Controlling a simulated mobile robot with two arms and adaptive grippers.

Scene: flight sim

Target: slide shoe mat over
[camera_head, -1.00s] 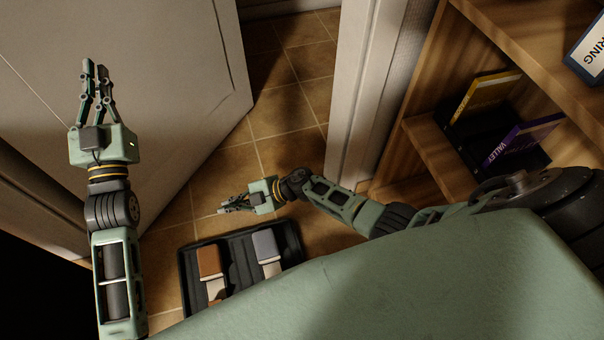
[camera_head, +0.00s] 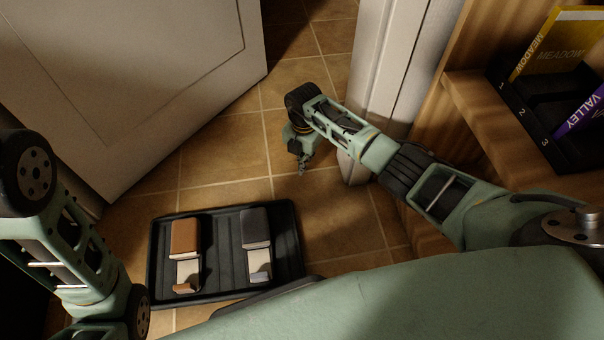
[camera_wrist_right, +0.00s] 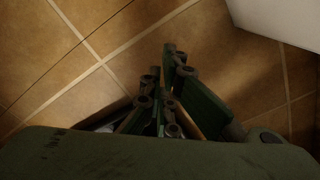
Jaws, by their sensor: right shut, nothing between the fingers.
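The dark shoe mat (camera_head: 223,270) lies on the tiled floor in the lower left of the head view. A brown item (camera_head: 186,238) and a grey item (camera_head: 256,227), each with a pale part, rest on it like shoes. My right gripper (camera_head: 302,171) points down over the tiles, to the right of and beyond the mat, apart from it. It is shut and empty; its fingers also show in the right wrist view (camera_wrist_right: 168,75). My left arm is at the left edge of the head view, but its gripper is out of the picture.
A pale door (camera_head: 130,80) stands at the upper left. A white door frame (camera_head: 390,70) and a wooden shelf (camera_head: 470,110) with books (camera_head: 560,45) stand close to my right arm. Bare tiles (camera_head: 225,150) lie between the mat and the door.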

